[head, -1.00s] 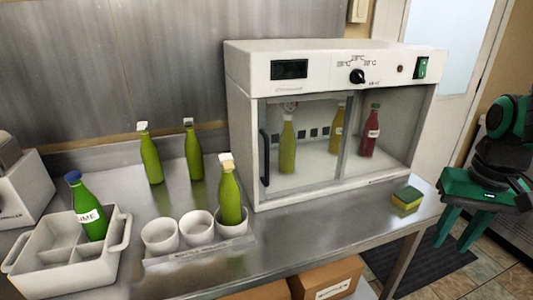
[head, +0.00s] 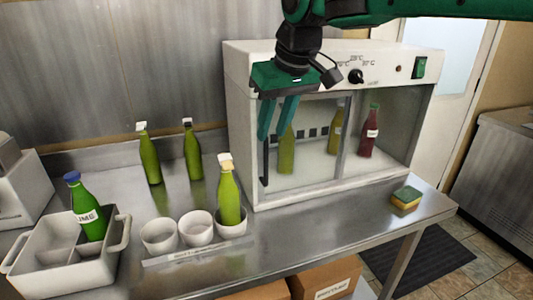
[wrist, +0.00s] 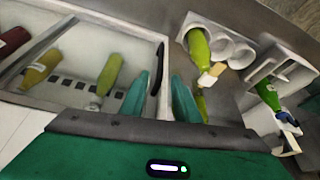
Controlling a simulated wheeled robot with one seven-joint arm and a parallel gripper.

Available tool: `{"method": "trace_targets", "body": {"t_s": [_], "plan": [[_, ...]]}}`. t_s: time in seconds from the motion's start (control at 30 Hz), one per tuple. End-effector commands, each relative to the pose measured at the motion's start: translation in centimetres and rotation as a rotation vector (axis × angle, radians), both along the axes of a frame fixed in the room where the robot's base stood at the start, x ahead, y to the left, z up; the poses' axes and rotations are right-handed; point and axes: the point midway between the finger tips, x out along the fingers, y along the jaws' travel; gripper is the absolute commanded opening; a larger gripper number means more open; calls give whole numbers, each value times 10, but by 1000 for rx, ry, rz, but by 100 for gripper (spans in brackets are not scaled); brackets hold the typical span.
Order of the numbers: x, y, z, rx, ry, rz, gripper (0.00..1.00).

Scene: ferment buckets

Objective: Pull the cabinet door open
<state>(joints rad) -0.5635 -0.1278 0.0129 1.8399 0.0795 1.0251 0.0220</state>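The white cabinet (head: 245,75) stands on the steel counter with a glass front. Its left glass door (head: 310,150) looks shut, with several bottles behind the front. The dark vertical door handle (head: 265,165) is at the door's left edge, its upper part covered by my gripper in the head view. In the wrist view the handle (wrist: 156,70) shows just beyond the fingertips. My gripper (head: 274,138) has green fingers spread apart with nothing between them, pointing down in front of the door's upper left. In the wrist view the gripper (wrist: 160,90) is open too.
Three white cups (head: 197,228) stand in front, one holding a green bottle (head: 229,195). Two green bottles (head: 150,160) stand behind. A sponge (head: 406,197) lies right of the cabinet.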

Motion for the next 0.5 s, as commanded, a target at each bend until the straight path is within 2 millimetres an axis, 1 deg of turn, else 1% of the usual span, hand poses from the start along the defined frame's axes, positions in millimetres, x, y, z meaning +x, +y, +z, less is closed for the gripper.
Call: {"method": "trace_targets", "body": {"t_s": [0.03, 0.3, 0.5], "plan": [[2, 1, -10, -3, 5, 1, 29], [18, 9, -54, -2, 4, 0, 29], [26, 14, -74, -1, 3, 0, 29]]}}
